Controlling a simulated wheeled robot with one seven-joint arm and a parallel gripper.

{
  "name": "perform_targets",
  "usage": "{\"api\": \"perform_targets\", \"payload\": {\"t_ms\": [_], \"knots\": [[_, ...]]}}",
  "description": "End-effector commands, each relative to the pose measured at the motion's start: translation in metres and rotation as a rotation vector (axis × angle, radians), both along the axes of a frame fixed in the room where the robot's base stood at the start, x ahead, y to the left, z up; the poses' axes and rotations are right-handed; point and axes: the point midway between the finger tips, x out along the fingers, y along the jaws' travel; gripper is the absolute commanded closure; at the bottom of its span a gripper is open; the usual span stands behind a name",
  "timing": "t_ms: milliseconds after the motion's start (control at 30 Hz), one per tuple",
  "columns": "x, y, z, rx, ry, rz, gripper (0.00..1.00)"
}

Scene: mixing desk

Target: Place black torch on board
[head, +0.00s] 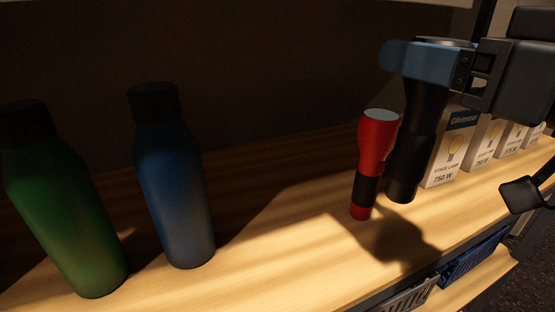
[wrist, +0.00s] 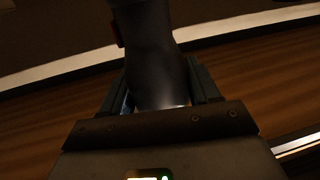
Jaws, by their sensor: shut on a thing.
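The black torch (head: 408,150) is upright with its wide head at the top, close to the right of the red torch. My gripper (head: 428,58) is shut around its head. The torch's lower end is near or on the wooden board (head: 290,255); I cannot tell whether it touches. In the wrist view the black torch (wrist: 152,55) lies between the two fingers of my gripper (wrist: 158,85). A red torch (head: 376,150) with a black band stands upright on the board just left of the black torch.
Several white lamp boxes (head: 452,150) stand in a row to the right, behind the black torch. A blue bottle (head: 175,190) and a green bottle (head: 65,205) stand at left. The board is clear between the blue bottle and the red torch. Blue and grey crates (head: 470,258) sit below its front edge.

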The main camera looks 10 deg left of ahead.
Motion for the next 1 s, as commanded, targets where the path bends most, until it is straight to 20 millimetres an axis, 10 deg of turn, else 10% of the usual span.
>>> {"api": "perform_targets", "payload": {"t_ms": [500,1000], "knots": [[0.024,0.093,-0.056,-0.001,0.001,0.003,0.97],[0.026,0.098,-0.100,0.001,0.001,0.001,0.97]]}}
